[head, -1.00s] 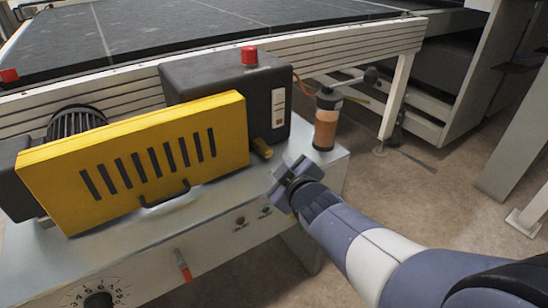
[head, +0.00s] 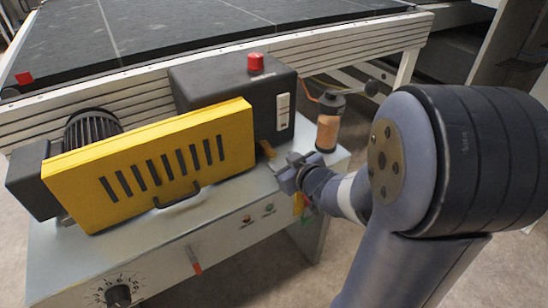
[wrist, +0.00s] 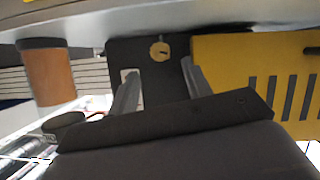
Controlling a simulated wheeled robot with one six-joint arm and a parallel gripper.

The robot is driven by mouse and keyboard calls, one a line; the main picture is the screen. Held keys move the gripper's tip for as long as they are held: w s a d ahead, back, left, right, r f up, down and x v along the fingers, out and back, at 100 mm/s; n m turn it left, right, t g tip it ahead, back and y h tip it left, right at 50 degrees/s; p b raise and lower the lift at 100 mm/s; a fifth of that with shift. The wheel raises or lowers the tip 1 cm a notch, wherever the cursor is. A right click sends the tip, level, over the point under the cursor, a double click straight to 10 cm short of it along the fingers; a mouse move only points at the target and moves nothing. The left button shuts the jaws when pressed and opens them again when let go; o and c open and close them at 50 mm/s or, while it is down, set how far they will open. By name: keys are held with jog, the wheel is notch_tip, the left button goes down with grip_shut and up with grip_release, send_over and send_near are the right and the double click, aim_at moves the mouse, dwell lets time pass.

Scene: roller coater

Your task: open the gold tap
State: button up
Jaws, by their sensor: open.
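The gold tap (head: 267,149) sits on the grey machine top, by the right end of the yellow guard and in front of the black box. In the wrist view the tap (wrist: 160,50) shows as a small round gold end against the black box. My gripper (head: 287,173) is just in front and to the right of the tap in the head view. In the wrist view my open gripper (wrist: 160,70) has one finger on each side of the tap's line, with nothing held. I cannot tell any contact.
The yellow guard (head: 150,165) and black box (head: 230,100) with a red button (head: 256,63) stand close by. A bottle with orange contents (head: 328,130) is to the right of the tap. A red-handled lever (head: 194,260) and a dial (head: 118,295) are on the front.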

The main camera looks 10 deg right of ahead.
aim_at(272, 156)
jog(key=b+x, duration=0.1)
jog(key=x, duration=0.5)
jog(key=shift+w+a+f+b, duration=0.1)
jog(key=shift+w+b, duration=0.15)
jog(key=shift+b, duration=0.05)
jog(key=c, duration=1)
jog(key=b, duration=0.3)
jog(key=shift+f+n, duration=0.25)
jog(key=shift+n, duration=0.15)
jog(key=n+h+b, duration=0.1)
jog(key=b, duration=0.2)
jog(key=shift+s+a+r+t, duration=0.1)
jog(key=shift+r+t, duration=0.05)
jog(key=shift+t, duration=0.15)
jog(key=shift+r, duration=0.1)
